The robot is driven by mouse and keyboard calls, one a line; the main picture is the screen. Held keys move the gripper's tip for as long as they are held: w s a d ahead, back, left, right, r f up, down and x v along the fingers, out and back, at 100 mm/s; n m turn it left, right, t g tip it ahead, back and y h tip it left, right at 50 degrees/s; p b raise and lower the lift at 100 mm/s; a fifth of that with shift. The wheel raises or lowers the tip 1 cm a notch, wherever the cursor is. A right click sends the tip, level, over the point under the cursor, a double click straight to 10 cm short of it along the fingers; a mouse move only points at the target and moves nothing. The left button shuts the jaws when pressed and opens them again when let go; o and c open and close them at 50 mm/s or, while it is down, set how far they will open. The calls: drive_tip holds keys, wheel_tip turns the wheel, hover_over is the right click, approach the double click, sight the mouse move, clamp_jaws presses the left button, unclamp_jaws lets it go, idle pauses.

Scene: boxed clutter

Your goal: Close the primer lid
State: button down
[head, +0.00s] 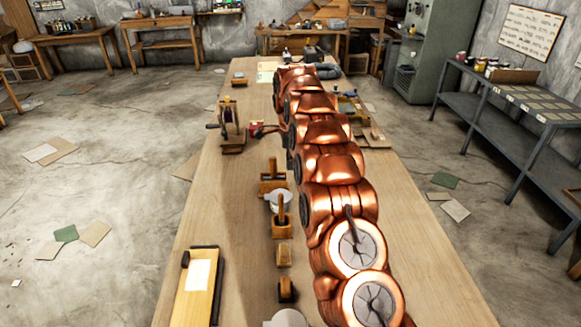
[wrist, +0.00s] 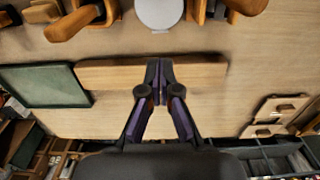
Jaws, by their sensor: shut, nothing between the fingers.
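No part is clearly recognisable as the primer or its lid. A grey round disc (wrist: 160,12) lies between brown wooden pieces at the top of the wrist view; it may belong to the primer, but I cannot tell. In the head view a similar grey disc (head: 279,199) lies between wooden blocks with upright handles. My gripper (wrist: 157,88) is shut and empty, its fingertips over or at a long light wooden bar (wrist: 205,72). Whether they touch is unclear. The gripper is not clearly visible in the head view, where my copper arm covers much of the bench.
A green board (wrist: 43,86) lies left of the bar in the wrist view. In the head view a shallow wooden tray (head: 207,305) is at lower left, and a crank device (head: 230,128) stands further back. The left bench top (head: 222,215) has free room.

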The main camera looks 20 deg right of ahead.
drive_tip(key=w+a+f+b, duration=0.1)
drive_tip(key=w+a+b, duration=0.2)
drive_tip(key=a, duration=0.6)
drive_tip(key=s+a+r+n, duration=0.1)
drive_tip(key=s+r+n, duration=0.3)
drive_tip(key=s, duration=0.4)
drive_tip(key=s+a+r+n+g, duration=0.1)
drive_tip(key=s+r+n, duration=0.2)
drive_tip(key=s, duration=0.4)
drive_tip(key=s+a+r+n, duration=0.1)
drive_tip(key=s+r+n, duration=0.3)
drive_tip(key=s, duration=0.4)
drive_tip(key=s+f+n, duration=0.2)
drive_tip(key=s+n, duration=0.3)
drive_tip(key=s, duration=1.1)
drive_tip(key=s+f+n, duration=0.3)
drive_tip(key=s+n, duration=0.2)
drive_tip(key=s, duration=1.1)
drive_tip(key=shift+s+d+f+g, duration=0.15)
drive_tip(key=shift+s+f+g, duration=0.1)
drive_tip(key=shift+f+g, duration=0.15)
